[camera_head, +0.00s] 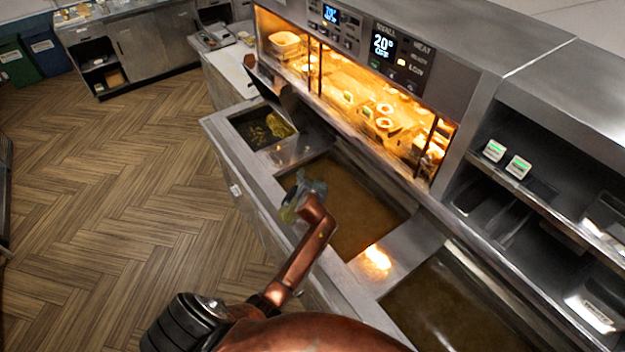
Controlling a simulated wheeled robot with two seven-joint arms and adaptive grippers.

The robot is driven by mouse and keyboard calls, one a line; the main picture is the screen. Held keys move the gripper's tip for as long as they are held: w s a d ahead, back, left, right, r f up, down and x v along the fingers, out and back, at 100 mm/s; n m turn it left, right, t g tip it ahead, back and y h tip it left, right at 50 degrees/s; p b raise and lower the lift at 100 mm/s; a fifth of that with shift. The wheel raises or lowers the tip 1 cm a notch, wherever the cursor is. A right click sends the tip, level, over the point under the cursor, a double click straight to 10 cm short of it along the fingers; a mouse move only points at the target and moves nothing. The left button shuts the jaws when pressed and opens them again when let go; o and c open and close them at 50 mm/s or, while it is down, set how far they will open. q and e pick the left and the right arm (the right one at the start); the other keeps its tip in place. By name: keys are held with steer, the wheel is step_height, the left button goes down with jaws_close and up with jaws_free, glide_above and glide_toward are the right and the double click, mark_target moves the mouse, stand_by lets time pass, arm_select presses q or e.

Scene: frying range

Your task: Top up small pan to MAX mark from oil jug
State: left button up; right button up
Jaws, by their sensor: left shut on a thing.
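My left arm reaches up from the bottom over the counter. My left gripper (291,208) is small and partly hidden behind its own wrist. It is shut on a bluish, partly see-through thing, which looks like the oil jug (313,186), at the left edge of the middle oil well. The jug's tilt and any pouring cannot be made out. The middle well (360,215) holds brown oil. A smaller well (250,128) behind it holds something yellow-green. I cannot tell which well is the small pan, and no MAX mark is readable. My right gripper is not in view.
A larger oil well (450,305) lies at the front right. Shelves (540,185) are at right. The wooden floor (120,190) at left is clear.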

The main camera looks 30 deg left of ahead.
arm_select(q)
steer(key=shift+w+f+g, duration=0.2)
steer(key=shift+w+g, duration=0.05)
steer(key=shift+g, duration=0.15)
steer(key=shift+w+d+f+m, duration=0.1)
steer(key=shift+w+f+m, duration=0.05)
steer(key=shift+f+m, duration=0.25)
steer(key=shift+w+d+f+g+y, duration=0.15)
steer(key=shift+f+g+y, duration=0.15)
steer(key=shift+f+g, duration=0.4)
stand_by(1.9)
steer(key=shift+w+f+m+g, duration=0.15)
steer(key=shift+f+m+g, duration=0.25)
steer(key=shift+f, duration=0.25)
steer(key=shift+w+d+f+m+g+b, duration=0.15)
steer(key=shift+f+g+b, duration=0.1)
steer(key=shift+f, duration=0.2)
steer(key=shift+w+f+m+g+b, duration=0.2)
steer(key=shift+f+g, duration=0.1)
steer(key=shift+f, duration=0.2)
steer(key=shift+w+d+f+m+g+b, duration=0.15)
steer(key=shift+f+g, duration=0.1)
steer(key=shift+f, duration=0.2)
stand_by(1.9)
